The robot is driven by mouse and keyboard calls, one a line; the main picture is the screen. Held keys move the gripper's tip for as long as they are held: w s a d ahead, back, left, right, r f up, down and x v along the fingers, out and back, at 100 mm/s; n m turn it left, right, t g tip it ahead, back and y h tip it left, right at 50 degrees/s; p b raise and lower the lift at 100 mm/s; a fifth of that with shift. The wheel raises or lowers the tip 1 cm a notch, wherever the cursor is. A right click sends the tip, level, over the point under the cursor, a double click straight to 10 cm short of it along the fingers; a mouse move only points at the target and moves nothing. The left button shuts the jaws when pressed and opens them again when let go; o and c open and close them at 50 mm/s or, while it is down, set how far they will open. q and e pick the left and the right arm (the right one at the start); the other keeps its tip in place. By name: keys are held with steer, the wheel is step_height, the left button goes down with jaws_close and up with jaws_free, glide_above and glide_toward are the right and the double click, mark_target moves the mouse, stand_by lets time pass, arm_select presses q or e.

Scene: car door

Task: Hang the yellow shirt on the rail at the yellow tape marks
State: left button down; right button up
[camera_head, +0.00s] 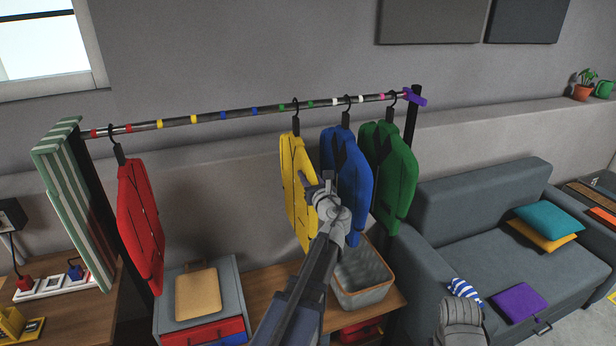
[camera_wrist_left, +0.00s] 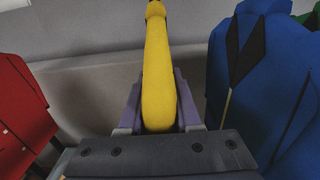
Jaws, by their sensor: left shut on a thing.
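The yellow shirt (camera_head: 296,185) is on a black hanger; its hook (camera_head: 295,104) overlaps the rail (camera_head: 235,113) between two green marks. The two yellow tape marks (camera_head: 177,121) are farther left on the rail, right of the red shirt. My left gripper (camera_head: 317,190) is shut on the yellow shirt's right side. In the left wrist view the shirt (camera_wrist_left: 159,75) stands edge-on between the fingers (camera_wrist_left: 158,115). Whether the hook bears on the rail cannot be told. A grey part of my right arm (camera_head: 461,318) shows at the bottom; its fingers cannot be made out.
The red shirt (camera_head: 140,220) hangs at the rail's left end. The blue shirt (camera_head: 348,170) and green shirt (camera_head: 390,170) hang close right of the yellow one. The rail between red and yellow shirts is free. A grey bin (camera_head: 362,285) and a drawer box (camera_head: 222,280) stand below.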

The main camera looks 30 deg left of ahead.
arm_select(q)
steer(key=shift+f, duration=0.1)
steer(key=shift+f+b, duration=0.25)
steer(key=shift+b, duration=0.1)
steer(key=c, duration=0.5)
jaws_free()
steer(key=v, duration=0.8)
